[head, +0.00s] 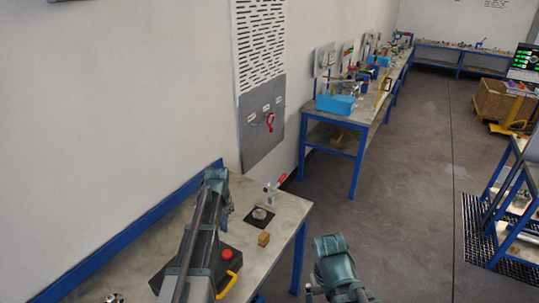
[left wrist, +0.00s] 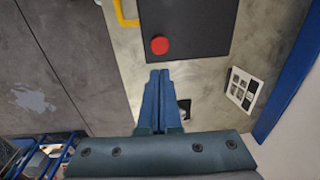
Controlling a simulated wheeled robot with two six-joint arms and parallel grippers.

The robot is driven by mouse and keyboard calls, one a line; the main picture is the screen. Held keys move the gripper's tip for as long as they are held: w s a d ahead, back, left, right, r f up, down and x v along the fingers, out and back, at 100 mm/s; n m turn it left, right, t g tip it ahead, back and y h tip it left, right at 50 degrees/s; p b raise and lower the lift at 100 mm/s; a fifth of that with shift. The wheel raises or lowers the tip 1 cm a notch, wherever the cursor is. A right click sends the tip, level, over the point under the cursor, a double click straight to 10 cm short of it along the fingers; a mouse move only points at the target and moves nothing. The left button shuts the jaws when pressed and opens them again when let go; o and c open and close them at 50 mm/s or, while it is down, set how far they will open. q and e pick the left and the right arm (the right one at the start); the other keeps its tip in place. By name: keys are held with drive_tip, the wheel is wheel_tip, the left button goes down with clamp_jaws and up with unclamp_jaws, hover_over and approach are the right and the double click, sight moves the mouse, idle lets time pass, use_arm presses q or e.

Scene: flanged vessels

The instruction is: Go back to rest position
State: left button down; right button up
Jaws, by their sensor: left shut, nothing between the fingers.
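My left arm reaches over the near workbench (head: 285,222) in the head view, with its elbow-like joint high near the wall. My left gripper (head: 223,226) hangs below it and is partly hidden by the arm links. In the left wrist view the left fingers (left wrist: 160,100) are together with nothing between them. They point toward a black box (left wrist: 190,25) with a red button (left wrist: 159,45), apart from it. My right arm shows only as a teal joint at the bottom of the head view. Its gripper cannot be made out.
On the bench are a black plate with a metal disc (head: 260,217), a small wooden block (head: 263,239) and a metal fitting (head: 270,192). A printed sheet (left wrist: 243,90) lies beside the box. A second bench (head: 345,140) stands farther back. The floor (head: 400,190) between is clear.

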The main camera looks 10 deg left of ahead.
use_arm(q)
drive_tip(key=s+d+f+b, duration=0.6)
drive_tip(key=s+d, duration=0.4)
drive_tip(key=d, duration=0.2)
drive_tip(key=s+d+f+b, duration=0.7)
drive_tip(key=s+d, duration=0.4)
drive_tip(key=d, duration=0.1)
drive_tip(key=shift+s+g+y, duration=0.15)
drive_tip(key=shift+g+y, duration=0.25)
drive_tip(key=shift+d+f, duration=0.1)
